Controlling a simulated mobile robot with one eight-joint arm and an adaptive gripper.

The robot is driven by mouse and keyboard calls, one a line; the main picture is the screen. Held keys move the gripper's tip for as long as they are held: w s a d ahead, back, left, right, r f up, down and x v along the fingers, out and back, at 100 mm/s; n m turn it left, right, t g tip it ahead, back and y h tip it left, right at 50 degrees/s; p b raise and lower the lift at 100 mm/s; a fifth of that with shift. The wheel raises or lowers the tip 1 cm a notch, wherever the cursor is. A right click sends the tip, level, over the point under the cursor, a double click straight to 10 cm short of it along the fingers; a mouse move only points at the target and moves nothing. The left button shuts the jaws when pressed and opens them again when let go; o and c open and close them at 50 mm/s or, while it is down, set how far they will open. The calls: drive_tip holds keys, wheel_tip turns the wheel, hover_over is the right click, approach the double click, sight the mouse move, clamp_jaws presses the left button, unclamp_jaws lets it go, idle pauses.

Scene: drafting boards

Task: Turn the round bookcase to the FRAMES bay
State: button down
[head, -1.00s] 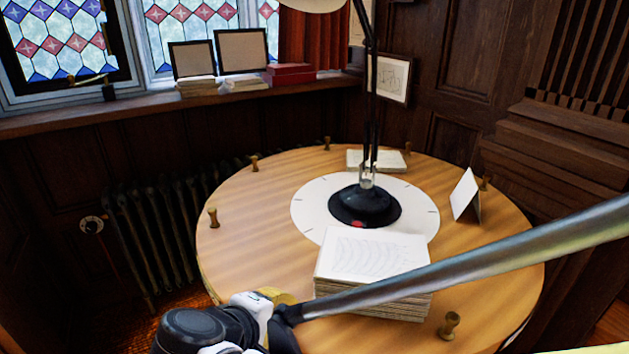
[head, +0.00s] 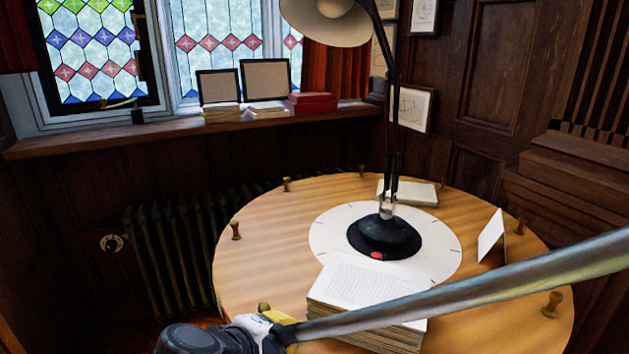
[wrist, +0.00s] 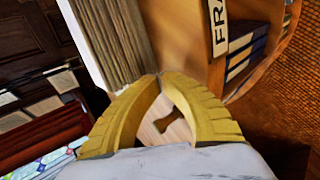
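The round bookcase (head: 255,265) has a striped wooden top with short pegs near its rim. One peg (head: 264,308) is beside my gripper (head: 284,322) at the front left; in the wrist view a peg (wrist: 177,125) shows through the gap between the yellow fingers. My gripper (wrist: 160,77) looks shut, its fingertips meeting. The peg does not look clamped; I cannot tell whether it touches a finger. A label reading "FRA", the remainder cut off (wrist: 236,26), is on the bookcase's side, near shelved books (wrist: 243,62).
A black desk lamp (head: 385,238) stands on a white disc (head: 330,232) at the top's centre. A paper stack (head: 365,283), a folded card (head: 491,237) and a book (head: 412,192) rest on top. A radiator (head: 165,255) and panelled walls stand close behind.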

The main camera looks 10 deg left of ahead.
sight(392, 316)
drive_tip(key=shift+s+d+r+p, duration=0.25)
drive_tip(key=shift+d+r+p, duration=0.1)
drive_tip(key=shift+d+r, duration=0.1)
wheel_tip(392, 316, up, 8)
drive_tip(key=p, duration=0.6)
drive_tip(key=shift+m+g, duration=0.9)
drive_tip(key=d, duration=0.4)
drive_tip(key=w+d, duration=0.1)
drive_tip(key=d, duration=0.1)
drive_tip(key=shift+d+f, duration=0.1)
drive_tip(key=shift+d, duration=0.1)
drive_tip(key=d+m, duration=0.1)
drive_tip(key=d, duration=0.2)
drive_tip(key=d+m+g+y, duration=0.1)
drive_tip(key=d, duration=0.2)
drive_tip(key=s+d+m, duration=0.1)
drive_tip(key=d, duration=0.2)
drive_tip(key=shift+d+f+y, duration=0.1)
drive_tip(key=shift+f+y, duration=0.1)
drive_tip(key=shift+y, duration=0.1)
drive_tip(key=s+d+m+y, duration=0.3)
drive_tip(key=s+d+m, duration=0.3)
drive_tip(key=d, duration=0.5)
drive_tip(key=shift+d+m+t, duration=0.15)
drive_tip(key=shift+m+t, duration=0.15)
drive_tip(key=shift+m, duration=0.7)
